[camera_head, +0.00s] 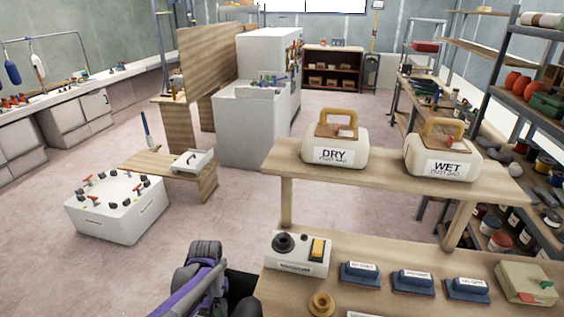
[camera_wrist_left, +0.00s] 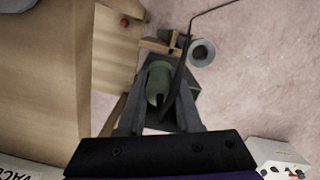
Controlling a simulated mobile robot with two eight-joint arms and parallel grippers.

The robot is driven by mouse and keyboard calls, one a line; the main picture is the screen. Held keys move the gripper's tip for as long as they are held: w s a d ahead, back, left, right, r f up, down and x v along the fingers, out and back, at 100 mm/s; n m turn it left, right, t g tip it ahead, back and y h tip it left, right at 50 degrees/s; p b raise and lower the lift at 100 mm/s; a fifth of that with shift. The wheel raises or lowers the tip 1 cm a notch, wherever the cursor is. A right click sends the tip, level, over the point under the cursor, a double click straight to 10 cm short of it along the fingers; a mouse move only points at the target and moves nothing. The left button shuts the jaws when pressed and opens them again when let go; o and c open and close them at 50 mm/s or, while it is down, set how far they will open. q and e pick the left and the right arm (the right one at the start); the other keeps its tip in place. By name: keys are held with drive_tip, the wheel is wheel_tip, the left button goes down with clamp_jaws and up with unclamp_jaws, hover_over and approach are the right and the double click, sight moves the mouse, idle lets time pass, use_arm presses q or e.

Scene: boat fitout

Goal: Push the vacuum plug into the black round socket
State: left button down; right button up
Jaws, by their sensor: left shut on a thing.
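The black round socket (camera_head: 283,243) is on top of a small white box (camera_head: 298,262) with a yellow switch, at the left rear corner of the near bench. My left arm comes in from the bottom, left of that box; its dark end is partly cut off, and its fingertips cannot be made out there. In the left wrist view my left gripper (camera_wrist_left: 160,112) is shut on a dull green cylinder (camera_wrist_left: 158,82), which seems to be the vacuum plug. A dark cord (camera_wrist_left: 183,60) runs up from it. The socket itself is not visible in the wrist view.
On the near bench (camera_head: 400,257) lie several blue labelled blocks (camera_head: 412,281), a tan ring (camera_head: 321,303) and a beige box (camera_head: 527,284). A raised shelf holds the DRY container (camera_head: 335,148) and WET container (camera_head: 443,156). A white box with red handles (camera_head: 115,205) stands on the floor.

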use_arm(q)
drive_tip(key=shift+d+f+m, duration=0.35)
drive_tip(key=shift+f+m, duration=0.1)
drive_tip(key=shift+m, duration=0.15)
drive_tip(key=w+d+r+m, duration=0.1)
drive_tip(key=d+r+m, duration=0.1)
drive_tip(key=d+r, duration=0.3)
drive_tip(key=w+d+r+m, duration=0.1)
drive_tip(key=d+r, duration=0.3)
drive_tip(key=r, duration=0.8)
drive_tip(key=shift+w+d+m+y, duration=0.15)
drive_tip(key=shift+d+m+y, duration=0.25)
drive_tip(key=shift+m, duration=0.1)
